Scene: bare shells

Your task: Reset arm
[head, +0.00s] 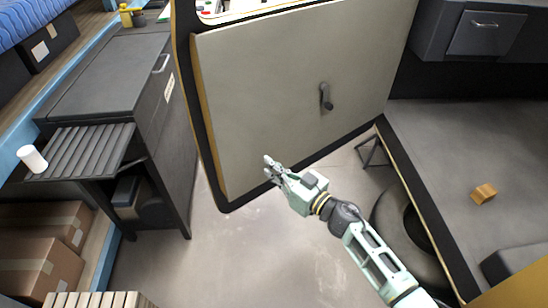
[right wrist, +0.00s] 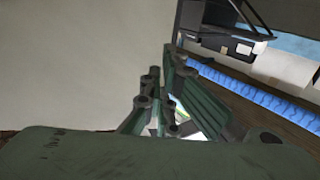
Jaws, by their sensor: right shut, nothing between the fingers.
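My right arm comes in from the lower right of the head view. Its pale green gripper (head: 268,165) is in front of the lower part of a large grey door panel (head: 270,90) with a dark frame. The gripper is shut and empty. In the right wrist view the gripper's dark green fingers (right wrist: 165,115) are close together, with the pale panel behind them at the left. The door's dark handle (head: 325,96) is up and to the right of the gripper, apart from it. My left gripper is not in view.
A dark cabinet (head: 110,75) with a slatted side shelf (head: 85,150) and a white cup (head: 32,158) stands at the left. Cardboard boxes (head: 40,265) are below. A grey surface (head: 455,150) with a small orange-brown block (head: 483,193) is at the right. The middle floor (head: 230,265) is clear.

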